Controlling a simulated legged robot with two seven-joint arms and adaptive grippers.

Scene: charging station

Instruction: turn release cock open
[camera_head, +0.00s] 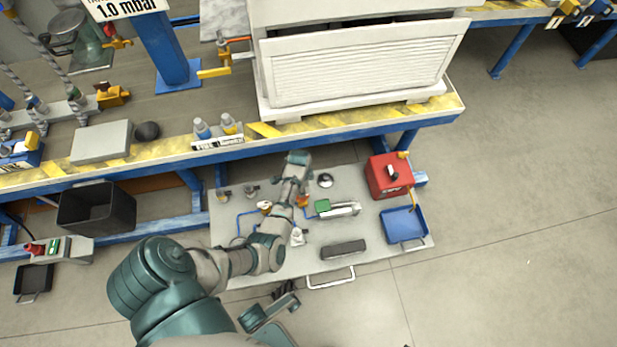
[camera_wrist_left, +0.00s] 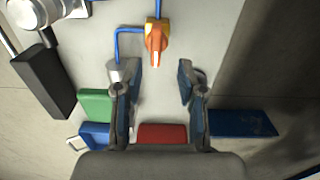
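The release cock, an orange handle (camera_wrist_left: 156,38) on blue tubing, shows ahead of my left gripper in the left wrist view. It appears as an orange spot (camera_head: 302,201) beside my arm in the head view. My left gripper (camera_wrist_left: 157,80) is open, its two dark fingers apart with nothing between them. The handle lies beyond the fingertips, apart from them, nearer the left finger's line. In the head view my left gripper (camera_head: 297,160) is at the end of the arm over the cart, its fingers not clear. My right gripper (camera_head: 283,292) seems to show low, near the cart's front edge.
The grey cart top (camera_head: 375,262) holds a green block (camera_head: 322,206), a dark box (camera_head: 344,250), a red box (camera_head: 390,175) and a blue tray (camera_head: 404,224). The blue-framed workbench (camera_head: 340,128) stands behind and above it. Floor at the right is free.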

